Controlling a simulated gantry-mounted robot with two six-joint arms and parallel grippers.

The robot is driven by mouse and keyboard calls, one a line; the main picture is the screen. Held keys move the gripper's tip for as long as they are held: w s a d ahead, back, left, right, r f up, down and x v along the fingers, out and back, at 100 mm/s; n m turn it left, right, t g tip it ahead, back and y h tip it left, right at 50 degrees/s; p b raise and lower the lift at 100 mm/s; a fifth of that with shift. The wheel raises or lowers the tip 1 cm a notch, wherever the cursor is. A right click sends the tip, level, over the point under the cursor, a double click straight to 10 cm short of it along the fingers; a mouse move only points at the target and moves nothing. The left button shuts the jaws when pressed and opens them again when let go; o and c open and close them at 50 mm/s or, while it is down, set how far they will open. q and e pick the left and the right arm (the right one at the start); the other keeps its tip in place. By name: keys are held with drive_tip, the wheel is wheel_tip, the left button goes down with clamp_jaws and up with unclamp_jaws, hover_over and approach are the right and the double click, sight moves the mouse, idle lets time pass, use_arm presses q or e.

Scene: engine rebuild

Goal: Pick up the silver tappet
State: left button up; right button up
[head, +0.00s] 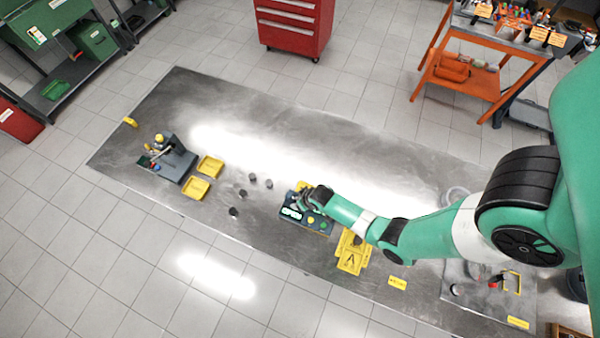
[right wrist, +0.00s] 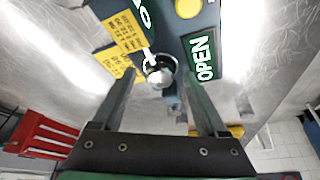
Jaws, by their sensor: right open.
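Several small dark grey cylinders stand on the metal table in the head view, among them one at the back (head: 253,177) and one at the front (head: 233,211). I cannot tell which, if any, is the silver tappet. My right gripper (head: 304,197) is over a dark blue box with a lit OPEN sign (head: 291,213), right of the cylinders. In the right wrist view the right gripper (right wrist: 160,82) is open. A shiny silver rounded piece (right wrist: 158,70) shows between its fingers, by the box; I cannot tell what it is. My left gripper is not in view.
Yellow trays (head: 196,187) and a dark fixture (head: 176,162) stand left of the cylinders. A yellow stand (head: 352,255) is right of the box. The back middle of the table (head: 300,135) is clear. A red cabinet (head: 296,25) stands beyond it.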

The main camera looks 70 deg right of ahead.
clamp_jaws()
drive_tip(key=shift+r, duration=0.15)
